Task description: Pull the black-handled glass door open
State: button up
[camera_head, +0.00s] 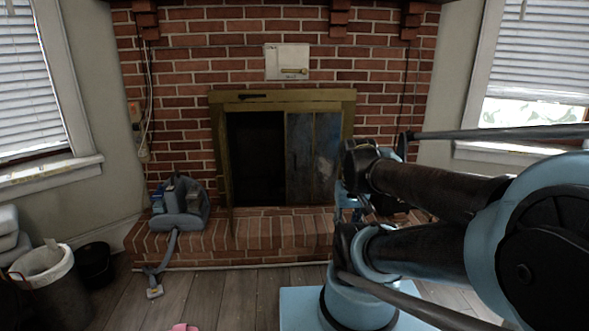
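The fireplace has a brass-coloured frame (330,97) set in the brick wall. At its left side a narrow door panel (224,165) stands swung outward, seen almost edge-on, beside a dark opening (257,158). On the right, dark glass panels (314,158) cover the other half of the opening. I cannot make out a black handle on either door. My arm reaches in from the right, and my gripper (348,198) is around its far end, in front of the fireplace's right side. The arm links partly hide it, and its fingers cannot be made out.
A raised brick hearth (285,232) runs below the fireplace. A grey vacuum-like appliance (181,205) stands on its left part, its hose reaching the floor. A lined bin (48,275) and a black bucket (94,265) stand at left. The wooden floor (225,295) before the hearth is mostly clear.

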aim_at(324, 155)
jog(key=u, duration=0.4)
jog(key=i, duration=1.15)
jog(key=z, duration=0.35)
